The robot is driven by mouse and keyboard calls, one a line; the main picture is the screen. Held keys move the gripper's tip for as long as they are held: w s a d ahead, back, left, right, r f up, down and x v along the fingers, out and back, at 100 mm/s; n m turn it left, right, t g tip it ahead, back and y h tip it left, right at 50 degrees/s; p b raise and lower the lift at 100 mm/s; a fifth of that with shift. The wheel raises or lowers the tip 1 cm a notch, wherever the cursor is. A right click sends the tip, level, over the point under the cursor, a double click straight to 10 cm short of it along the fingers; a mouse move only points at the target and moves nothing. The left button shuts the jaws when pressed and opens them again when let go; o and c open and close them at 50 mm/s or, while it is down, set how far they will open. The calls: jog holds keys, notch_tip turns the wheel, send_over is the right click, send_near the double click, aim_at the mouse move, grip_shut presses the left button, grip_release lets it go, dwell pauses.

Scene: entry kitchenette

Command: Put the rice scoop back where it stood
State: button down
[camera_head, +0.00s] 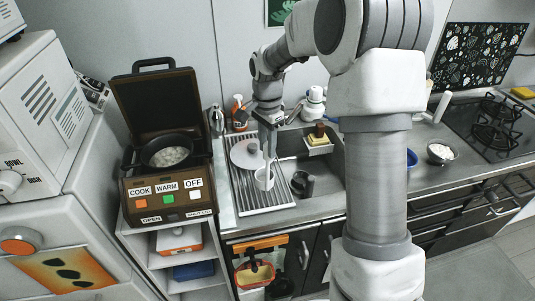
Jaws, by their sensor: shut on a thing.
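My gripper (268,145) points down over the ribbed drainer at the left of the sink. It is shut on a pale, slim thing that looks like the rice scoop (267,167). The scoop's lower end is at a small white cup (264,183) on the drainer. I cannot tell whether the scoop is inside the cup or just in front of or above it. The brown rice cooker (168,200) stands to the left with its lid open, and white rice shows in its dark pot (148,158).
A round white lid or plate (246,153) lies on the drainer (243,205) behind the cup. A dark cup (303,184) stands just right of it. Bottles (238,113) line the wall behind. A bowl (441,153) and hob (490,130) are farther right.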

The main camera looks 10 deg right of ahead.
notch_tip(320, 180, down, 3)
jog(key=shift+f, duration=0.2)
jog(key=c, duration=0.6)
grip_release()
